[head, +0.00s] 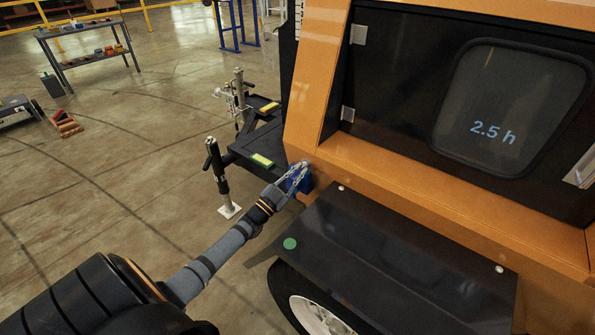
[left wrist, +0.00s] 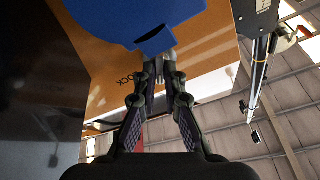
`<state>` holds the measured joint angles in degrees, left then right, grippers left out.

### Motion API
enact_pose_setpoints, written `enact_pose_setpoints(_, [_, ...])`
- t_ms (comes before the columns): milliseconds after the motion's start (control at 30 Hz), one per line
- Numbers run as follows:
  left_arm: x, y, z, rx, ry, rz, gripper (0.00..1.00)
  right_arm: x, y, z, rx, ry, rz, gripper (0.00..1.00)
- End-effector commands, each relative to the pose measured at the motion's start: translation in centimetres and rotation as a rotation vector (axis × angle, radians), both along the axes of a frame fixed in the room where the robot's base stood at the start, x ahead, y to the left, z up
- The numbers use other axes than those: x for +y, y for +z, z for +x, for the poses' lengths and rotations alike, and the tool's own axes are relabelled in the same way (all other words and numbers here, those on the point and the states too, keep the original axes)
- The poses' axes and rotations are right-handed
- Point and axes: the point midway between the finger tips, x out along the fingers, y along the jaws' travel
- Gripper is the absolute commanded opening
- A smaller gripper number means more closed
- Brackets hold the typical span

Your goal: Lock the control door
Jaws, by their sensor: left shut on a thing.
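The control door (head: 400,80) is the dark panel with a rounded window reading "2.5 h", on the orange machine body. It looks closed, with its hinges (head: 348,113) on the left and a pale latch plate (head: 580,168) at the right edge. My left gripper (head: 302,166) is at the lower left corner of the body, beside a blue part (head: 303,184). In the left wrist view its fingers (left wrist: 160,70) are shut on a small grey piece just below the blue part (left wrist: 130,18). Whether the two are joined is unclear. My right gripper is out of view.
A black fender (head: 390,255) with a green dot juts out below the door, above a wheel (head: 315,315). The tow frame (head: 240,150) and jack stand (head: 220,180) stand left of the body. Open floor lies further left, with a shelf table (head: 85,58) behind.

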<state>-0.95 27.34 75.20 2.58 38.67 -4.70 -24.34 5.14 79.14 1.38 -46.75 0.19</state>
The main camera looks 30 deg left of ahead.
Motion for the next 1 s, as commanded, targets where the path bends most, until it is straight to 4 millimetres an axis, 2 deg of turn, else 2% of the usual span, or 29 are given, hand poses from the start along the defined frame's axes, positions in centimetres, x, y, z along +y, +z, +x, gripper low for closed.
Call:
enact_pose_setpoints(467, [0.0, 0.7, 0.2, -0.042, 0.095, 0.442, 0.0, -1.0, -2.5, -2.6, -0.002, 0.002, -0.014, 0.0])
enact_pose_setpoints(1000, [-0.1, 0.8, 0.2, -0.081, 0.192, 0.878, 0.0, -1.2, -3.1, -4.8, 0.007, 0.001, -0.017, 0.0])
